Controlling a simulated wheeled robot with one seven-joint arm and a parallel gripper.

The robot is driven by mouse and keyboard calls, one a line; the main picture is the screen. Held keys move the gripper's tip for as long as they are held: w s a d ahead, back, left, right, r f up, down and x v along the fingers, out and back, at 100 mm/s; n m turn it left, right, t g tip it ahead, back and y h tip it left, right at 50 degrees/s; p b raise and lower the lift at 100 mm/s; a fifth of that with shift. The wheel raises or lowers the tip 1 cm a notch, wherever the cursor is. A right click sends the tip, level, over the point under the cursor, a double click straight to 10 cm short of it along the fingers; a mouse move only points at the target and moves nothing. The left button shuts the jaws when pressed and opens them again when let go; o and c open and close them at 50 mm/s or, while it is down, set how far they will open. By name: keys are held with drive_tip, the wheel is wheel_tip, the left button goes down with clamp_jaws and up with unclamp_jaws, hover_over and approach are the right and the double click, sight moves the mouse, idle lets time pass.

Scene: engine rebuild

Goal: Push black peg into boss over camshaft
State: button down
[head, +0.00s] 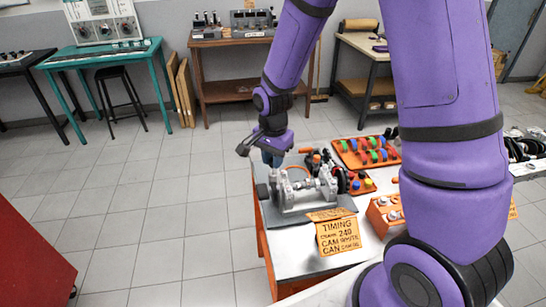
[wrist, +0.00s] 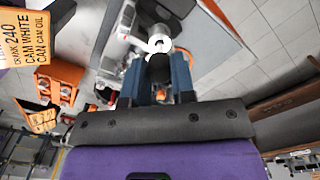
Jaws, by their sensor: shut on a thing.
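My gripper (wrist: 158,78) is shut on the black peg (wrist: 158,68), which sits between its two blue fingers in the wrist view. Just past the peg's end is a pale round boss (wrist: 160,43) with a hole; the peg appears lined up with it, but I cannot tell whether its tip is inside. In the head view my gripper (head: 271,157) points down over the left end of the grey engine block (head: 298,196) on the table. The peg is hidden there. The camshaft cannot be made out clearly.
An orange tray of coloured parts (head: 352,156) lies behind right of the block, and an orange box of pale parts (head: 379,217) stands at right. The floor left of the table is clear.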

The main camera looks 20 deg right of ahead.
drive_tip(key=shift+f, duration=1.4)
idle(0.8)
drive_tip(key=c, duration=1.2)
unclamp_jaws()
drive_tip(key=shift+r, duration=1.5)
drive_tip(key=shift+o, duration=0.3)
drive_tip(key=o, duration=0.5)
wheel_tip(320, 180, up, 11)
drive_tip(key=shift+f, duration=0.1)
